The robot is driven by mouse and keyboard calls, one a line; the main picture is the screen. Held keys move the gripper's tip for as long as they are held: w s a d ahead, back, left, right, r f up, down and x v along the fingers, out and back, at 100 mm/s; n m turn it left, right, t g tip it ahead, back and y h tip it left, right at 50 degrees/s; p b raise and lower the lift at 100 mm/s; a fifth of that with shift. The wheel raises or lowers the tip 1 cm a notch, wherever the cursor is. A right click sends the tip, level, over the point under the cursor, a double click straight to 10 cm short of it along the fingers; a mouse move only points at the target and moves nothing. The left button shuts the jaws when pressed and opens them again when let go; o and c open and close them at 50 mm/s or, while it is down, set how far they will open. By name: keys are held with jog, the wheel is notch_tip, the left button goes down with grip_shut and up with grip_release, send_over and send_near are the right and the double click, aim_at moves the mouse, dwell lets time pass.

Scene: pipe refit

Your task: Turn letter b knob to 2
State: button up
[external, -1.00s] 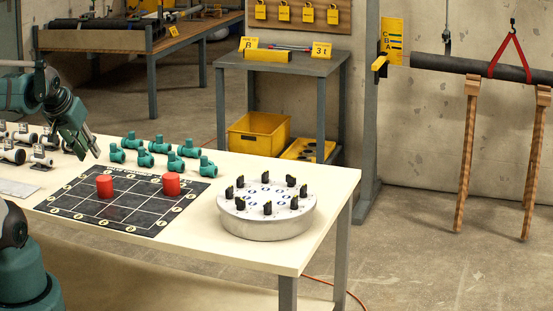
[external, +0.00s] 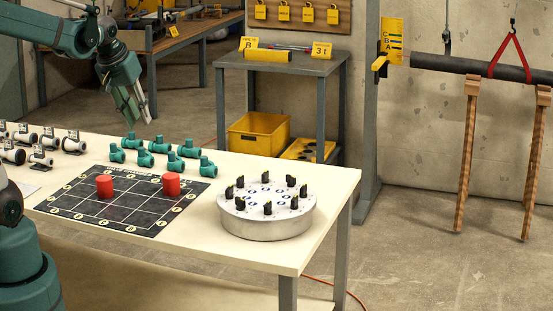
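A round silver dial plate (external: 266,226) sits on the right part of the cream table. Several black knobs stand in a ring on its white top, among them a front knob (external: 268,208). The letters and numbers beside the knobs are too small to read, so I cannot tell which knob is letter b. My gripper (external: 143,122) hangs above the back of the table, up and to the left of the dial plate and well apart from it. It points down, its fingers look parted, and nothing shows between them.
Several teal pipe fittings (external: 143,158) stand between my gripper and the dial plate. A black grid mat (external: 130,208) with two red cylinders (external: 171,184) lies left of the plate. White fittings (external: 40,155) stand at the far left. The table (external: 225,262) is clear in front of the plate.

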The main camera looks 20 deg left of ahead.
jog(key=w+d+r+g+p, duration=0.15)
jog(key=w+d+p, duration=0.35)
jog(key=d, duration=0.5)
jog(key=g+y+p, duration=0.1)
jog(key=g+p, duration=0.2)
jog(key=p, duration=0.7)
send_over(303, 186)
jog(key=f, duration=1)
jog(key=shift+w+a+f, duration=0.1)
jog(key=shift+a+f, duration=0.1)
jog(key=shift+f, duration=0.05)
jog(key=shift+d+f, duration=0.2)
jog(key=shift+d, duration=0.1)
jog(key=shift+f, duration=0.1)
jog(key=shift+f, duration=3.8)
